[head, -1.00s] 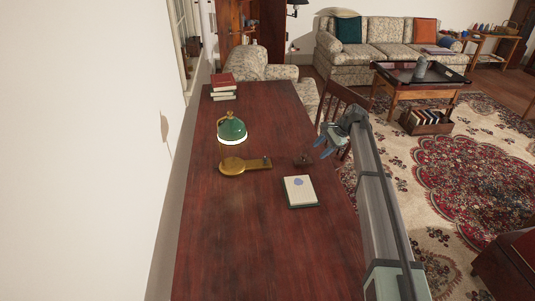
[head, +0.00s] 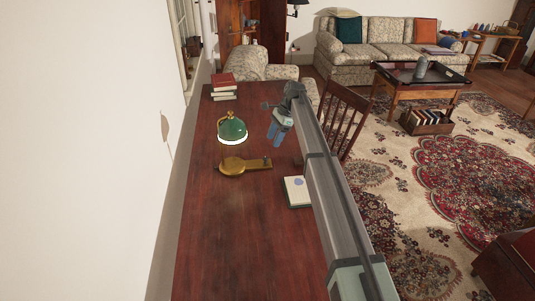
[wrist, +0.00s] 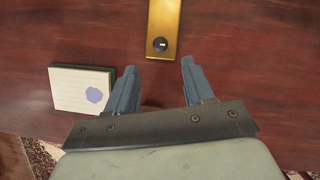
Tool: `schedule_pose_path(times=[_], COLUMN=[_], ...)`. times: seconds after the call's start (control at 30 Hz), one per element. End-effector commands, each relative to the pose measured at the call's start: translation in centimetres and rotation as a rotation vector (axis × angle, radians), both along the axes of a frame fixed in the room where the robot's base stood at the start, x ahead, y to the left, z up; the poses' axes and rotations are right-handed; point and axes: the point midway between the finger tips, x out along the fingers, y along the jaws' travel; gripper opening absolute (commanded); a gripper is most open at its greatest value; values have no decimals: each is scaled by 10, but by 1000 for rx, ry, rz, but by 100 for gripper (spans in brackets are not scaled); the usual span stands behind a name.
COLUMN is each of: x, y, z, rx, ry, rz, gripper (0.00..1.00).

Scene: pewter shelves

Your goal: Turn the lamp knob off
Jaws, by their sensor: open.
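The desk lamp has a green shade (head: 232,130) and a flat brass base (head: 231,166) on the red-brown desk. A pale rim shows under the shade. The base's arm reaches right to a small dark knob (head: 266,162). In the wrist view the knob (wrist: 160,44) is a dark round piece near the end of the brass plate (wrist: 164,20). My gripper (head: 276,134) is open and empty above the desk, right of the shade. In the wrist view its fingertips (wrist: 158,68) point toward the knob, which lies just beyond the gap between them, apart from both.
A cream notepad (wrist: 70,88) with a blue blot lies on the desk, left of my fingers in the wrist view. Stacked books (head: 223,86) stand at the desk's far end. A wooden chair (head: 345,115) is at its right side; a wall borders the left.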

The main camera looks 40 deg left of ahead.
Motion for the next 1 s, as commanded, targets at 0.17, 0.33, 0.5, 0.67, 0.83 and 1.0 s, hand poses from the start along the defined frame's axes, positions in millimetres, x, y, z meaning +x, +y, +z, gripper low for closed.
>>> schedule_pose_path(times=[0.17, 0.33, 0.5, 0.67, 0.83, 1.0], x=[-12, -20, -24, -26, -27, -27], y=[6, 11, 14, 15, 16, 16], z=[-30, -53, -68, -73, -74, -74], rx=[0, 0, 1, 1, 1, 1], ry=[0, 0, -1, -1, -1, -1], rz=[1, 1, 1, 1, 1, 1], gripper=[52, 52, 52, 52, 52, 48])
